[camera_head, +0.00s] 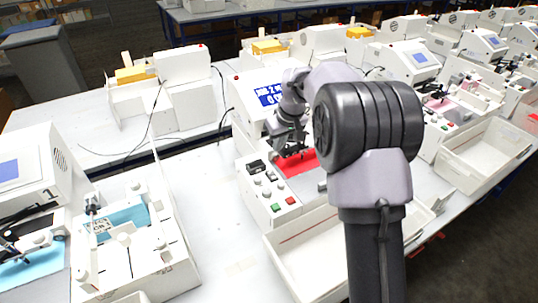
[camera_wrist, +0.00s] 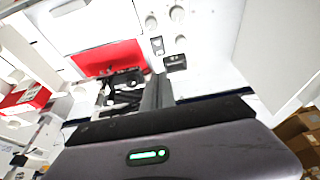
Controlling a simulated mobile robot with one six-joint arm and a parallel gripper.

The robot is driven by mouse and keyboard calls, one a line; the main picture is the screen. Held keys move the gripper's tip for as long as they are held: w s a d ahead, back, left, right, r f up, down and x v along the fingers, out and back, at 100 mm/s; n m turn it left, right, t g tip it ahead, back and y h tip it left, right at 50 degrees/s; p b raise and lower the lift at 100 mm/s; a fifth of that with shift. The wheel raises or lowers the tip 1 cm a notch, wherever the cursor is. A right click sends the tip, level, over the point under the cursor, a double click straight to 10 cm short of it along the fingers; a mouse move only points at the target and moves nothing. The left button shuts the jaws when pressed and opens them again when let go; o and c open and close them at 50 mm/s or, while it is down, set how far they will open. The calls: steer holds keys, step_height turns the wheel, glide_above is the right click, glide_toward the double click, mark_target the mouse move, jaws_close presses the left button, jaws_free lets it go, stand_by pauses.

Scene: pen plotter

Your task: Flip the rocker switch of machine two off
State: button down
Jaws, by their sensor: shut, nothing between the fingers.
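Machine two (camera_head: 244,120) is the white plotter in the middle of the head view, with a blue display (camera_head: 270,95) and a red sheet (camera_head: 297,163). A black block that looks like its rocker switch (camera_head: 255,167) sits at the panel's back left corner; it also shows in the wrist view (camera_wrist: 175,62). Its on or off position is too small to tell. My gripper (camera_head: 291,150) is shut and empty above the machine, right of the switch and apart from it. In the wrist view the dark fingers (camera_wrist: 158,88) point toward the panel, just below the switch.
Knobs, a green button (camera_head: 276,208) and a red button (camera_head: 290,200) share the panel. A white tray (camera_head: 283,262) stands in front. Another plotter (camera_head: 135,245) is at left, with bare table (camera_head: 215,215) between. More machines stand behind and right.

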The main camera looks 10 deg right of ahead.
mark_target(270, 172)
steer(key=b+x, duration=0.1)
steer(key=x, duration=0.7)
steer(key=b+x, duration=0.1)
steer(key=x, duration=0.4)
steer(key=shift+s+f+b, duration=0.15)
steer(key=shift+s+b, duration=0.2)
steer(key=shift+f, duration=0.4)
steer(key=shift+f, duration=0.1)
